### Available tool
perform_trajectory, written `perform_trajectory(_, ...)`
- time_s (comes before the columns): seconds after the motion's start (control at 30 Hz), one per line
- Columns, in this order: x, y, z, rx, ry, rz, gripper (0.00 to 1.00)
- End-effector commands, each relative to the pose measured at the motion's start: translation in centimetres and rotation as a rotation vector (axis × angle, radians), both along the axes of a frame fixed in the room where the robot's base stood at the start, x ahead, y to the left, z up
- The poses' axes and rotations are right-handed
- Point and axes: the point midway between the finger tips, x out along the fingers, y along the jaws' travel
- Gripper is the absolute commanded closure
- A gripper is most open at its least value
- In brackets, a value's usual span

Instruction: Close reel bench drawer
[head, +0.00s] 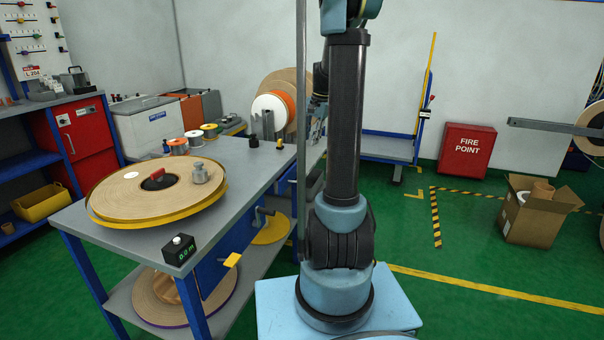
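The reel bench (257,160) is a grey-topped table with blue legs, left of my arm. Under its top is a blue drawer front (222,262) with a small dark handle (259,214) and a yellow tag (232,260). How far the drawer stands out is hard to tell from this angle. My gripper (317,130) seems to be partly in view behind my upright arm, near the bench's right edge. My arm hides most of it, so its fingers and any contact are unclear.
On the bench lie a large tape reel (118,200), a metal weight (200,173), several small spools and a counter box (179,250). Another reel (150,300) is on the lower shelf. A cardboard box (535,222) and red fire cabinet (467,150) stand right. Green floor is clear between.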

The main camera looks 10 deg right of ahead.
Motion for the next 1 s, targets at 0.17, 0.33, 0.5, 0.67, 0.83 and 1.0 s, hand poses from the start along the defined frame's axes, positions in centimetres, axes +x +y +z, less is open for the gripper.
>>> perform_trajectory(0.17,0.2,0.4,0.8,-0.041,-0.023,0.184,0.72)
perform_trajectory(0.33,0.3,0.5,0.7,-0.051,-0.028,0.232,0.72)
perform_trajectory(0.5,0.5,0.8,-1.1,-0.050,-0.029,0.231,0.72)
perform_trajectory(0.67,0.8,1.2,-3.7,-0.050,-0.028,0.230,0.72)
perform_trajectory(0.83,1.1,1.6,-6.5,-0.050,-0.028,0.230,0.72)
perform_trajectory(1.0,1.3,2.1,-9.4,-0.050,-0.028,0.230,0.72)
